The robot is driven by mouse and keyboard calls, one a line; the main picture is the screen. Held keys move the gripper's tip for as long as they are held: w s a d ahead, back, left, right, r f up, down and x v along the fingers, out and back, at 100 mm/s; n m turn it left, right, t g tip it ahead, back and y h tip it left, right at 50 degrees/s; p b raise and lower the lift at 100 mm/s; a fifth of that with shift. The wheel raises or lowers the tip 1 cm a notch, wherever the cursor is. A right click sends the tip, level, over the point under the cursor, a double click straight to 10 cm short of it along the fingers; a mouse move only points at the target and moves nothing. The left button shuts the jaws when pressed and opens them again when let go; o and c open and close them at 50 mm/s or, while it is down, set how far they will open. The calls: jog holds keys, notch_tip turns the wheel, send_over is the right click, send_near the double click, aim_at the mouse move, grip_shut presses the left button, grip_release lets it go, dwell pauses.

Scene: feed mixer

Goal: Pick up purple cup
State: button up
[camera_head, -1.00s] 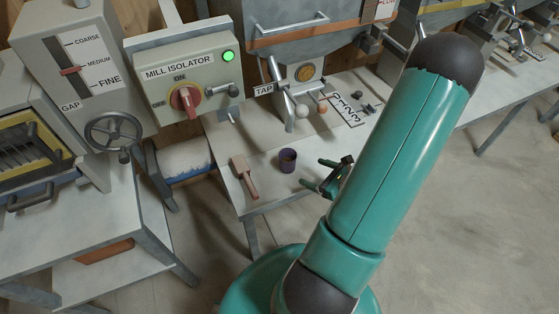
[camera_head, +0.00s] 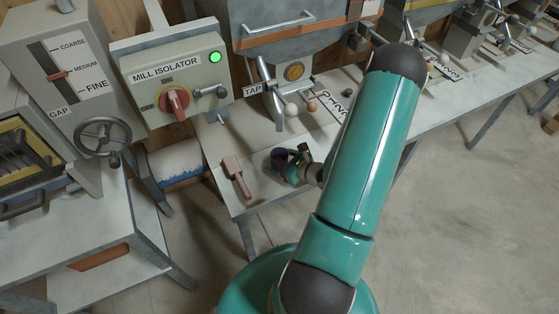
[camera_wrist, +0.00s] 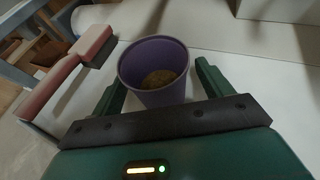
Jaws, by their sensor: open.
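The purple cup (camera_wrist: 155,86) stands upright on the table and has a brownish content or bottom inside. In the head view the purple cup (camera_head: 279,156) is partly hidden by my gripper. My gripper (camera_head: 287,163) is open, low over the table, with its fingers around the cup. In the wrist view my gripper (camera_wrist: 160,88) has one green finger at each side of the cup. A small gap shows between the cup and the right finger; the left finger is close to the cup wall. I cannot tell whether it touches.
A pinkish brush or scoop (camera_head: 236,177) lies left of the cup; it also shows in the wrist view (camera_wrist: 66,72). The tap (camera_head: 276,103) and hopper stand behind. The mill isolator box (camera_head: 175,83) is at the back left. The table (camera_head: 231,208) has its front edge close by.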

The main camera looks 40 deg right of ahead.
jog(key=shift+w+f, duration=0.1)
jog(key=shift+w, duration=0.1)
jog(key=c, duration=1.1)
jog(key=shift+c, duration=0.2)
